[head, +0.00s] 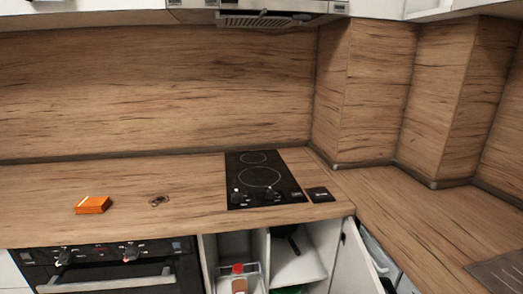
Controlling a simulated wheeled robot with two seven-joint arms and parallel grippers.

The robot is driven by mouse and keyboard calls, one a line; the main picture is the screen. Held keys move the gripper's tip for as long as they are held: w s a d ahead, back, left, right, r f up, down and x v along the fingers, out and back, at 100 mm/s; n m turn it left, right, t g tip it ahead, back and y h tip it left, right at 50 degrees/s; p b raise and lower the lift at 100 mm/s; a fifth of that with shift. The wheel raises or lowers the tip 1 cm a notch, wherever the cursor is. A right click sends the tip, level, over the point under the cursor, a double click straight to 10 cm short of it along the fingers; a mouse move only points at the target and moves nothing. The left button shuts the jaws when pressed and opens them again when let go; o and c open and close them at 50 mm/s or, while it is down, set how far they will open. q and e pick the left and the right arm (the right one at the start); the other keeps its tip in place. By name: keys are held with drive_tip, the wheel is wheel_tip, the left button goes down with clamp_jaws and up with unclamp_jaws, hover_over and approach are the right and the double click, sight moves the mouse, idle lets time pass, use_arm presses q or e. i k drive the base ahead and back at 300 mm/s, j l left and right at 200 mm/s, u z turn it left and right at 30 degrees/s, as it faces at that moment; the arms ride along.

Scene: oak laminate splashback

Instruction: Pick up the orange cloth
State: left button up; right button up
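A small orange block-like item (92,205), which looks like the folded orange cloth, lies on the wooden countertop at the left, near the front edge above the oven. Its top and front side show, with a paler mark on top. Neither of my grippers is in the head view, and nothing touches the orange item.
A black two-ring hob (262,179) is set in the counter, with a small dark square (320,195) beside it. A dark ring-shaped item (159,200) lies right of the orange item. Below, an open cabinet (290,255) has its door (358,262) swung out, right of the oven (105,268).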

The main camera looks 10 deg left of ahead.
sight(87, 205)
drive_tip(key=u, duration=1.45)
drive_tip(key=i+j, duration=0.1)
drive_tip(key=j, duration=0.1)
